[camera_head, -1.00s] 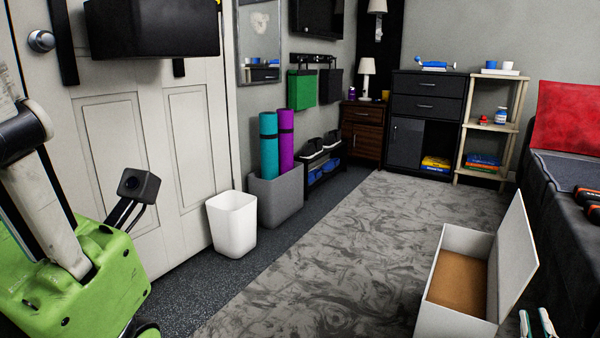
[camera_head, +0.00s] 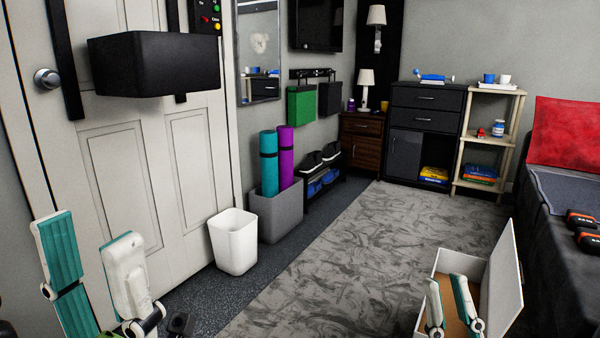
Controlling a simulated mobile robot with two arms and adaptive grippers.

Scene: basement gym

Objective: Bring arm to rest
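My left gripper (camera_head: 87,230) stands upright at the lower left, in front of the white door. Its two teal-padded fingers are apart, with nothing between them. My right gripper (camera_head: 446,282) is at the lower right, with its fingers pointing up and apart. It appears in front of the open white box, and nothing shows between its fingers. I cannot tell whether it touches the box. The lower parts of both arms are cut off by the bottom edge.
An open white box (camera_head: 499,274) with a brown inside stands at the lower right. A white bin (camera_head: 233,243) and a grey bin (camera_head: 278,213) with rolled mats stand by the wall. A black-draped bench (camera_head: 570,262) is on the right. The patterned rug (camera_head: 330,265) between is clear.

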